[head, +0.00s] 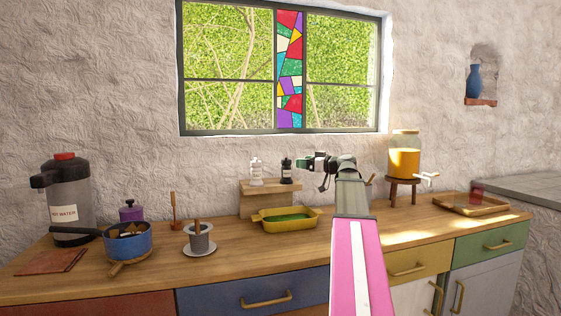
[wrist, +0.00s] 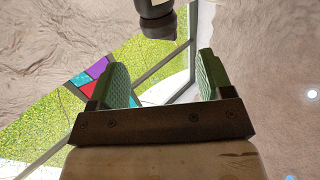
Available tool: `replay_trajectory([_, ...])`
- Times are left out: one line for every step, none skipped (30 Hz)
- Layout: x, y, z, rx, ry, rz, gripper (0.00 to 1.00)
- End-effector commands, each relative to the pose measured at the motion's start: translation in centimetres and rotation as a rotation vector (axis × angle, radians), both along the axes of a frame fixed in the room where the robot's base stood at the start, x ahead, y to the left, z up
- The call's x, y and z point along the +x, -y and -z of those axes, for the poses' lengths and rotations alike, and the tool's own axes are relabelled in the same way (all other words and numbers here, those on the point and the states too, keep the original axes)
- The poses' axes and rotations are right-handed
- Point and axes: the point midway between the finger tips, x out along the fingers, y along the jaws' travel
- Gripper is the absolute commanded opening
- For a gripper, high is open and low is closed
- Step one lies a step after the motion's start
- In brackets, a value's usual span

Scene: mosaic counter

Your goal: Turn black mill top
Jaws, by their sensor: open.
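The black mill (head: 286,171) stands upright on a small wooden shelf, right of a white mill (head: 256,172). Its dark top (wrist: 157,25) shows at the upper edge of the wrist view, upside down and partly cut off. My gripper (head: 303,162) is just right of the black mill in the head view, at about the height of its top. In the wrist view my gripper (wrist: 162,72) is open, with green pads apart and nothing between them. The mill is beyond the fingertips and appears apart from them.
The wooden shelf (head: 258,187) stands against the wall. A yellow-green dish (head: 270,223) sits before it. A juice jar (head: 404,158) on a stool is to the right. A blue pot (head: 126,243) and hot water flask (head: 68,200) are left.

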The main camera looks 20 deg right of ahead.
Motion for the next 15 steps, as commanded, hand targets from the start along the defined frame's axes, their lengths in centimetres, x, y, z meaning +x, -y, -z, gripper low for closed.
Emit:
replay_trajectory([0.5, -0.4, 0.0, 0.000, 0.000, -0.001, 0.73])
replay_trajectory([0.8, -0.7, 0.0, 0.000, -0.001, -0.001, 0.73])
replay_trajectory([1.3, -1.1, 0.0, 0.000, -0.001, -0.002, 0.73])
replay_trajectory([1.6, -1.4, 0.0, 0.000, -0.001, -0.002, 0.73])
replay_trajectory([2.0, -1.8, 0.0, 0.000, -0.001, -0.002, 0.73])
replay_trajectory([2.6, -2.2, 0.0, 0.001, -0.002, -0.002, 0.73])
replay_trajectory([3.0, -2.6, 0.0, 0.001, -0.002, -0.002, 0.73])
replay_trajectory([3.5, -3.0, 0.0, 0.000, -0.003, -0.002, 0.73])
replay_trajectory([4.0, -3.5, 0.0, 0.000, -0.003, -0.002, 0.73])
replay_trajectory([4.4, -3.8, 0.0, -0.001, -0.004, -0.002, 0.73])
replay_trajectory([4.8, -4.2, 0.0, -0.001, -0.004, -0.002, 0.73])
replay_trajectory([5.3, -4.6, 0.0, -0.001, -0.004, -0.001, 0.73])
replay_trajectory([5.6, -4.9, 0.0, -0.001, -0.004, -0.001, 0.73])
replay_trajectory([5.9, -5.2, 0.0, -0.001, -0.004, -0.001, 0.73])
replay_trajectory([6.3, -5.6, 0.0, -0.001, -0.004, -0.001, 0.73])
